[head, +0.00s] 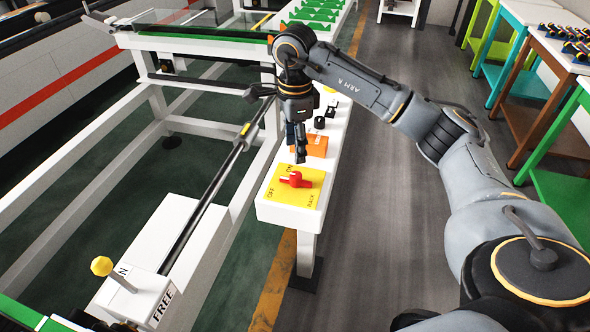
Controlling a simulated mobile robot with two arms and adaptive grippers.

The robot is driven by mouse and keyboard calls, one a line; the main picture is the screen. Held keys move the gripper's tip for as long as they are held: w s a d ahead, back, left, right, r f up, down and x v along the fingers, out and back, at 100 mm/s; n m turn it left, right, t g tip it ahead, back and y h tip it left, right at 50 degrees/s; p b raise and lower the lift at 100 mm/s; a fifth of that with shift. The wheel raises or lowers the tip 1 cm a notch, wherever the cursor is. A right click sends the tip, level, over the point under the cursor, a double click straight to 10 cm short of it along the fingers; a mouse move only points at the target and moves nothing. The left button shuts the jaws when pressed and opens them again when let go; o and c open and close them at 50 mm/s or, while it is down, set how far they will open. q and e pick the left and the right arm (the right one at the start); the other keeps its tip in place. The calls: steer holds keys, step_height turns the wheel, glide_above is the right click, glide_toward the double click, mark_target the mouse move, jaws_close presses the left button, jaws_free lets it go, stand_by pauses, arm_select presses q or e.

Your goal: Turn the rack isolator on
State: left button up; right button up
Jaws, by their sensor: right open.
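The rack isolator is a red rotary handle (295,180) on a yellow plate (308,198) at the near end of a narrow white bench. The plate reads OFF at its left, ON at its far edge and RACK at its right. The handle lies roughly crosswise on the plate, with one end towards the left, the OFF side. My right gripper (300,157) points down just beyond the handle, close above the plate's far edge. It is open and holds nothing. I cannot tell whether a fingertip touches the handle. My left gripper is not in view.
Behind the plate are an orange box (316,146) and a black knob (319,123) on the bench. A white rack frame (75,194) stands at left, with a yellow-knobbed lever (102,266) on a box marked FREE. Coloured tables (533,108) stand at right beyond clear floor.

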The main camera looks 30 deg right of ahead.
mark_target(296, 175)
step_height(296, 175, down, 9)
steer(key=shift+p, duration=1.1)
steer(key=shift+s, duration=0.1)
jaws_close()
